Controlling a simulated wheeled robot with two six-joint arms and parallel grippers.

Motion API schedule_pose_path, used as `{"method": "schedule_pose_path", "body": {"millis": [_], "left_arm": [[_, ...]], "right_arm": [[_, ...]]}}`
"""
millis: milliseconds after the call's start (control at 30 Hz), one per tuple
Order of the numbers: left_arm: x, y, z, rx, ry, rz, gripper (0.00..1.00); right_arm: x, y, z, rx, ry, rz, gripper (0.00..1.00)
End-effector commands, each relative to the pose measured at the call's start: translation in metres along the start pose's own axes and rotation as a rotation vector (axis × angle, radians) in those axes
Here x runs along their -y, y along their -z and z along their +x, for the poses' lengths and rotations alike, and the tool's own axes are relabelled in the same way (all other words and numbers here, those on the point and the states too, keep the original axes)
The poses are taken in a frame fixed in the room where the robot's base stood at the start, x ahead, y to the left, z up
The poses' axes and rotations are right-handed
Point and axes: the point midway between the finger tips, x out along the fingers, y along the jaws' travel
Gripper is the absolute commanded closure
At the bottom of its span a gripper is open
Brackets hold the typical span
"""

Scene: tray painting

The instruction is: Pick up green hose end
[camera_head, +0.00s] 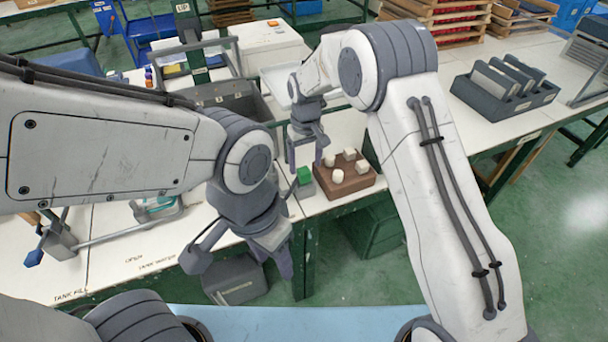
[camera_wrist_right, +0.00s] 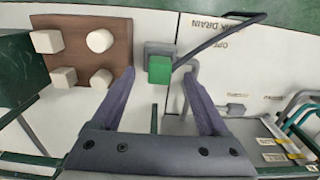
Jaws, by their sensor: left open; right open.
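The green hose end (camera_head: 304,175) is a small green block at the table's front edge, beside a brown block. In the right wrist view the green hose end (camera_wrist_right: 159,71) sits at a grey holder (camera_wrist_right: 158,48), with a dark grey hose (camera_wrist_right: 215,42) running off to the right. My right gripper (camera_head: 307,158) is open above it, pointing down. In the right wrist view its fingers (camera_wrist_right: 160,88) lie to either side of the green end, with nothing gripped. My left gripper (camera_head: 240,266) is open and empty at the front, left of the green end.
The brown block (camera_head: 346,187) with several white pegs stands close right of the green end; it also shows in the wrist view (camera_wrist_right: 75,56). A grey bin (camera_head: 240,98) stands behind. A dark rack (camera_head: 490,103) is at the right.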

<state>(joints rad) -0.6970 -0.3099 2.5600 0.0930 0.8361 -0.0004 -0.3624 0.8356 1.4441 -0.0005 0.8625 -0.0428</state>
Motion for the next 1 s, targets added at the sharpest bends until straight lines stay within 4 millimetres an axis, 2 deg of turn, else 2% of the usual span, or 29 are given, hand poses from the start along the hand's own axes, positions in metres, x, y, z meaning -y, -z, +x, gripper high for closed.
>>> {"method": "schedule_pose_path", "body": {"millis": [167, 500, 767, 800, 867, 900, 1000], "left_arm": [[0.000, 0.000, -0.004, 0.000, 0.000, 0.000, 0.50], [-0.001, 0.001, -0.016, 0.000, 0.000, 0.000, 0.50], [-0.001, 0.001, -0.016, 0.000, 0.000, 0.000, 0.50], [-0.001, 0.001, -0.016, 0.000, 0.000, 0.000, 0.50], [-0.001, 0.001, -0.016, 0.000, 0.000, 0.000, 0.50], [-0.001, 0.001, -0.016, 0.000, 0.000, 0.000, 0.50], [-0.001, 0.001, -0.016, 0.000, 0.000, 0.000, 0.50]], "right_arm": [[0.000, 0.001, 0.012, 0.001, 0.000, 0.000, 0.22], [0.000, 0.009, 0.056, 0.001, 0.000, 0.000, 0.22], [0.000, 0.009, 0.060, -0.001, 0.000, 0.000, 0.22], [0.000, 0.009, 0.060, -0.001, 0.000, 0.000, 0.30], [0.000, 0.009, 0.060, -0.001, 0.000, 0.000, 0.53], [0.000, 0.009, 0.059, -0.001, 0.000, 0.000, 0.68], [0.000, 0.009, 0.059, -0.001, 0.000, 0.000, 1.00]]}}
